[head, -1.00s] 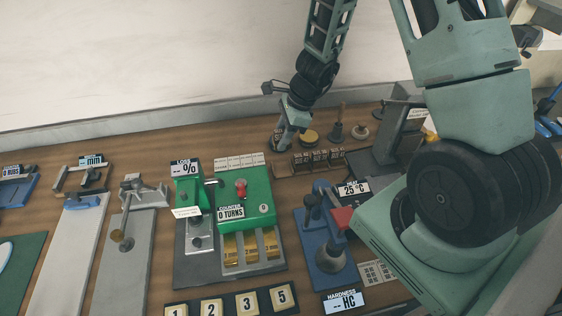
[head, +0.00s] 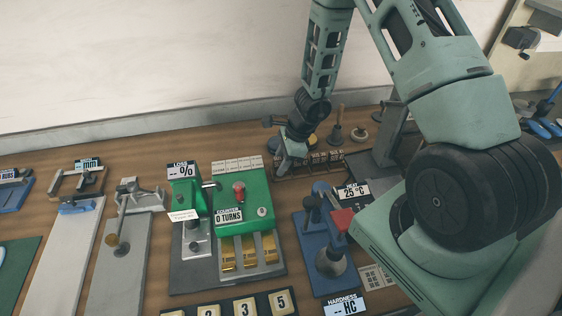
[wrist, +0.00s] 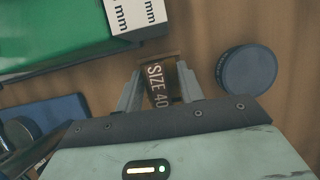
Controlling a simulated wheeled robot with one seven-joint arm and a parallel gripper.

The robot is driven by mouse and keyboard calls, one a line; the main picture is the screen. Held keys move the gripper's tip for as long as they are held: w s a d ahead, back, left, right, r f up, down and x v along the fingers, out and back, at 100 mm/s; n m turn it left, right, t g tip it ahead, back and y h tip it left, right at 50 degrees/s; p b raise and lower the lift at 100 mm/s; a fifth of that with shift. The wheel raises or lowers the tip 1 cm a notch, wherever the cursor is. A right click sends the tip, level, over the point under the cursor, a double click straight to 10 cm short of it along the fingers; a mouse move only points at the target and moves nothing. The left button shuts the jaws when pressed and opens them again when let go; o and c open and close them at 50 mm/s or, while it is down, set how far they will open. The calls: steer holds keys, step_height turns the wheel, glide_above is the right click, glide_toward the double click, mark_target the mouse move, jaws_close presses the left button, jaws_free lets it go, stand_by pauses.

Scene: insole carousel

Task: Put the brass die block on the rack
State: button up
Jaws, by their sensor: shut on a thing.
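My gripper (head: 287,170) is low over the left end of the rack (head: 338,172), pointing down. In the wrist view its two fingers (wrist: 159,97) are shut on a dark brownish block (wrist: 156,77) lettered SIZE 40, which I take for the brass die block. The block's lower part is hidden by the gripper body. I cannot tell whether it rests in the rack or hangs just above it. Several dark lettered blocks (head: 325,157) stand along the rack to the right of my gripper.
A green counter machine (head: 243,205) with brass-coloured pieces (head: 247,250) stands close on the left. A blue hardness tester (head: 322,240) is in front. A blue disc (wrist: 247,70) lies near the fingers.

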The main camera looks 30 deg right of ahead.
steer(key=shift+f+b, duration=0.35)
steer(key=shift+b, duration=0.05)
steer(key=shift+f+b, duration=0.3)
steer(key=shift+b, duration=0.05)
steer(key=o, duration=1.3)
steer(key=shift+r, duration=0.1)
